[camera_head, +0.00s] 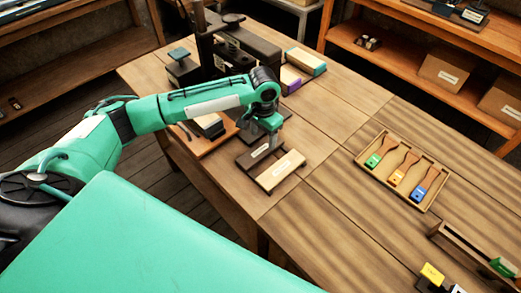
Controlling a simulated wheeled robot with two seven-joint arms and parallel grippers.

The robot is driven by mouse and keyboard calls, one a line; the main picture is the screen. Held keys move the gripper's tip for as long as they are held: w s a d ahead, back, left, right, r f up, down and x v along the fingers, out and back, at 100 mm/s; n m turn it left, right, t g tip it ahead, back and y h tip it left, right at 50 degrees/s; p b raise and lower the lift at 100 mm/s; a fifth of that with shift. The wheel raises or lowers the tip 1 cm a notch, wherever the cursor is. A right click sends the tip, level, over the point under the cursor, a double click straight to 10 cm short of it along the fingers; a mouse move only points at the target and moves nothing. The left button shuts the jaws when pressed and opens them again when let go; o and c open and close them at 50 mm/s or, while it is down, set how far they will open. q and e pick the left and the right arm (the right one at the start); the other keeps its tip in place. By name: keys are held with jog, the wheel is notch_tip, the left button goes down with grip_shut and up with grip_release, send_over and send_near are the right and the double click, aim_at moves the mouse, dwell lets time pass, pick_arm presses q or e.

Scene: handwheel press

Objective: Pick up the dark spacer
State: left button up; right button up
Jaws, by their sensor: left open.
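The dark spacer (256,158) is a dark brown block with a small pale label. It lies on the wooden table, beside a light wooden block (281,171) that also has a label. My left gripper (272,140) hangs above the back right end of the dark spacer, pointing down, with its jaws open and empty. It hides part of that end, and I cannot tell whether the fingers touch the block. My right gripper is not in view.
The dark press (213,44) stands at the back left of the table. A tray (366,174) with green, orange and blue-ended tools stands at the right. The table between them is clear.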

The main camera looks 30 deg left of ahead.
aim_at(263, 148)
pick_arm(q)
notch_tip(263, 148, down, 4)
jog(key=shift+w+f+p, duration=0.1)
jog(key=shift+p, duration=0.65)
jog(key=shift+f, duration=0.6)
jog(key=c, duration=0.8)
jog(key=shift+r, duration=0.1)
